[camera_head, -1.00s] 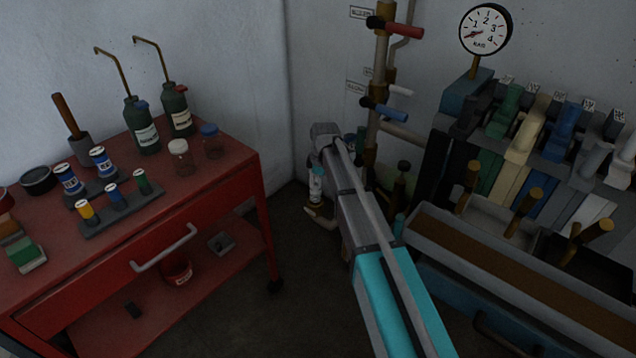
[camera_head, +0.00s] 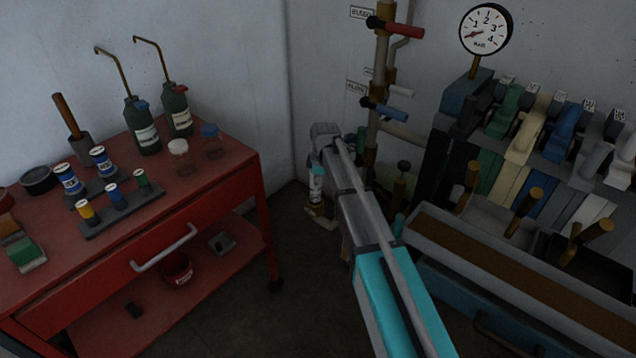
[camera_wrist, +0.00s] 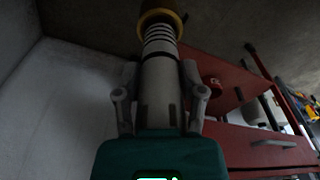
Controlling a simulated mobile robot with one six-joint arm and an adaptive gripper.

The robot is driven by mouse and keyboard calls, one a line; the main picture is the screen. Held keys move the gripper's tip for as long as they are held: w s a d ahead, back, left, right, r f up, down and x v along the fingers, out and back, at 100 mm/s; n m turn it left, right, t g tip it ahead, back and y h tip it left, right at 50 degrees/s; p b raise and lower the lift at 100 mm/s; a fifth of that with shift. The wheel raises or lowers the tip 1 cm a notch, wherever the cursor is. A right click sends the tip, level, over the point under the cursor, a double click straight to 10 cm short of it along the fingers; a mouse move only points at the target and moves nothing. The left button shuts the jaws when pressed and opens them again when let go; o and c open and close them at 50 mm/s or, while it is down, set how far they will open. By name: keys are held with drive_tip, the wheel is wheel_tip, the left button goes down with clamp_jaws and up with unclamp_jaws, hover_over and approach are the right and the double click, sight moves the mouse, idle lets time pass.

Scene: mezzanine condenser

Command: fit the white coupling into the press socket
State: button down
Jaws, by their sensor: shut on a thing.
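In the wrist view, my gripper (camera_wrist: 160,98) is shut on the sides of a pale grey-white cylinder, the white coupling (camera_wrist: 159,75). Its far part is ribbed with dark rings and meets a brass-yellow ring (camera_wrist: 160,18) at the top of the picture. I cannot tell whether that ring is the press socket, or whether the coupling is inside it or only in front of it. In the head view, my gripper (camera_head: 318,198) is small and dark, low beside the wall corner, partly hidden by my arm.
A red cart (camera_head: 215,170) with bottles, jars and small cans stands at left. Right of my arm are a brass pipe stand (camera_head: 378,80) with red and blue handles, a gauge (camera_head: 486,29), a lever bank (camera_head: 560,130) and a long trough (camera_head: 510,270). Dark floor lies between.

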sight(318, 194)
drive_tip(key=shift+f+b, duration=2.8)
drive_tip(key=shift+b, duration=0.05)
idle(0.6)
drive_tip(key=shift+c, duration=0.5)
unclamp_jaws()
drive_tip(key=shift+r, duration=0.15)
wheel_tip(318, 194, up, 11)
drive_tip(key=p, duration=1.1)
drive_tip(key=shift+r, duration=0.1)
idle(0.6)
drive_tip(key=s+d+r+m+p, duration=0.3)
drive_tip(key=s+d+m, duration=0.5)
drive_tip(key=s, duration=0.5)
drive_tip(key=s+d+r+m+h+p, duration=0.1)
drive_tip(key=s+d+r+m+p, duration=0.2)
drive_tip(key=s+d+m, duration=0.4)
drive_tip(key=s+d+p, duration=0.1)
drive_tip(key=s+d, duration=0.4)
drive_tip(key=shift+s+d+r+m, duration=0.35)
drive_tip(key=shift+d+m, duration=0.05)
